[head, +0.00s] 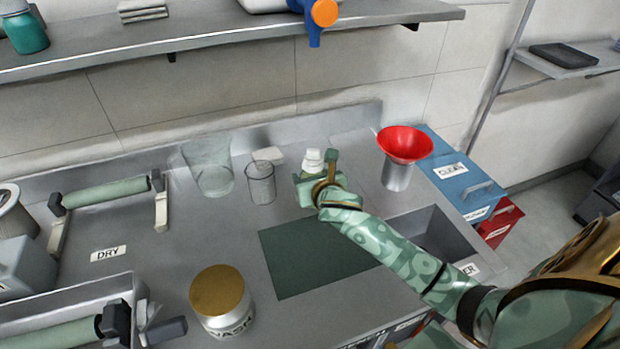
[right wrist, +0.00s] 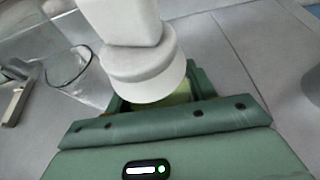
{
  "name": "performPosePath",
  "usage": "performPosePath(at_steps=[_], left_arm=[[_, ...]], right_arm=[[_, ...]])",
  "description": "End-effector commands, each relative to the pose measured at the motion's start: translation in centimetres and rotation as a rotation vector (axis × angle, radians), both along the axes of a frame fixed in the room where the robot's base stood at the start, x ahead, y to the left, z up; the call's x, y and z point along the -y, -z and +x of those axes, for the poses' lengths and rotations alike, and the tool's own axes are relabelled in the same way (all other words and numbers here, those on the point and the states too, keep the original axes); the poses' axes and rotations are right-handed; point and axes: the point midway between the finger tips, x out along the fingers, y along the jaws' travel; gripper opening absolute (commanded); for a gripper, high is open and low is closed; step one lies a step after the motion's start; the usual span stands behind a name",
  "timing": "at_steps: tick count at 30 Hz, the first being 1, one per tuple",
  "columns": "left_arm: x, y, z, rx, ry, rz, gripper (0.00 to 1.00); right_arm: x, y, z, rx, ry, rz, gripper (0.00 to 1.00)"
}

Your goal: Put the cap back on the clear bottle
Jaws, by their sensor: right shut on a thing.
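My right gripper (head: 318,183) is over the counter behind the dark green mat. It is shut on a white stepped piece (head: 313,160), which has a narrow upper part above a wider round part. In the right wrist view the white piece (right wrist: 145,75) hides much of the gap between the green jaws (right wrist: 160,95), and its top is cut off. I cannot tell whether it is the cap alone or has a bottle under it. A small clear vessel (head: 260,185) and a larger clear vessel (head: 208,170) stand to its left, both looking open. My left gripper is out of view.
A red funnel (head: 405,143) sits on a metal holder to the right. The dark green mat (head: 310,258) is bare. A gold-lidded jar (head: 220,300) stands at front, a roller (head: 105,192) at left, and a sink (head: 440,235) at right. A shelf (head: 230,32) overhangs the back.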

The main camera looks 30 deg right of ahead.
Motion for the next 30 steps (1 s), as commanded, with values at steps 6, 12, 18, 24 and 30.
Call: performPosePath(at_steps=[6,12,18,24,30], left_arm=[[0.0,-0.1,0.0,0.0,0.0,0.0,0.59],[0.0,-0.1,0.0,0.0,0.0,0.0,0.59],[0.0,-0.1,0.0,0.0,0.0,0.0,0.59],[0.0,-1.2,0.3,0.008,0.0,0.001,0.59],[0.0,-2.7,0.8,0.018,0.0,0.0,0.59]], right_arm=[[0.0,0.1,0.0,0.003,0.0,-0.002,0.14],[0.0,0.2,0.0,0.0,0.0,0.0,0.77],[0.0,0.0,0.0,0.0,0.0,0.001,0.77],[-0.5,-1.2,-2.0,0.0,-0.002,0.001,0.77],[-1.6,-3.0,-5.9,0.0,-0.003,0.001,0.77]])
